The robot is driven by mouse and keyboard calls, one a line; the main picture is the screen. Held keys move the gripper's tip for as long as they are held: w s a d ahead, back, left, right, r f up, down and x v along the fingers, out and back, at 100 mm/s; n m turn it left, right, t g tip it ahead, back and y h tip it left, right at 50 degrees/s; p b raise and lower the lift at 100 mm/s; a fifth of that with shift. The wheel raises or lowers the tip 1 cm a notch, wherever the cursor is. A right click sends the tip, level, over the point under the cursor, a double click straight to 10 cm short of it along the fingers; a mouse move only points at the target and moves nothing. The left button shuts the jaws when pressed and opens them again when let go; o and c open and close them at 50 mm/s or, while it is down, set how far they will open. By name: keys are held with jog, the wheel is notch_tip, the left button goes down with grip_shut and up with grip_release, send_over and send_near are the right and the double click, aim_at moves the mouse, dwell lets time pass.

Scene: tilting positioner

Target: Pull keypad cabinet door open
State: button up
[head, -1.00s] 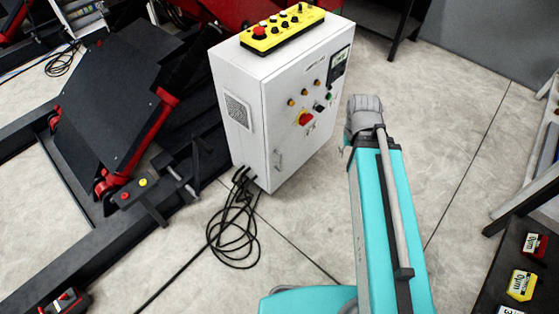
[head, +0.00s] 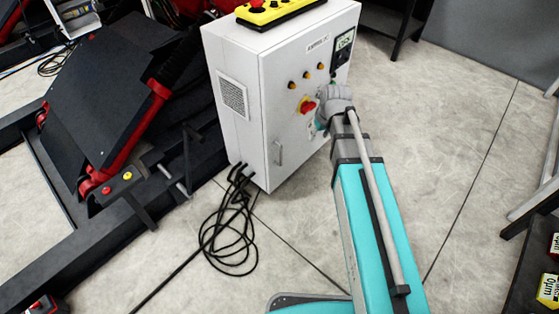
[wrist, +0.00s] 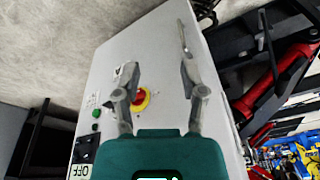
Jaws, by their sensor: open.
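The white keypad cabinet (head: 235,140) stands upright on the floor. Its door (head: 290,125) looks shut. A small pale vertical handle (head: 278,153) sits low near the door's left edge. In the wrist view the door face (wrist: 112,60) fills the middle, and a thin grey bar that looks like the handle (wrist: 182,32) shows near the right fingertip; I cannot tell if they touch. My gripper (wrist: 157,66) is open and empty, its fingers spread in front of the door. In the head view my wrist hides most of the gripper, near the door's right side.
A red and yellow rotary switch (head: 306,106) sits on the door, also between my fingers in the wrist view (wrist: 141,99). A yellow control box (head: 280,10) lies on top. Black cables (head: 232,235) coil at the cabinet's foot.

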jog(key=w+a+f+n+t+y+b, duration=0.1)
jog(key=w+a+f+n+b, duration=0.2)
jog(key=w+a+f+b, duration=0.6)
jog(key=shift+a+f+n+t+y+b, duration=0.3)
jog(key=shift+a+f+b, duration=0.2)
jog(key=shift+f+b, duration=1.1)
jog(key=shift+w+f, duration=0.1)
jog(key=shift+f, duration=0.05)
jog(key=shift+f, duration=0.15)
jog(key=b, duration=1.3)
send_over(281, 164)
jog(key=f, duration=1.2)
jog(key=shift+w+f, duration=0.25)
jog(key=shift+w, duration=0.15)
jog(key=shift+p, duration=0.3)
grip_shut()
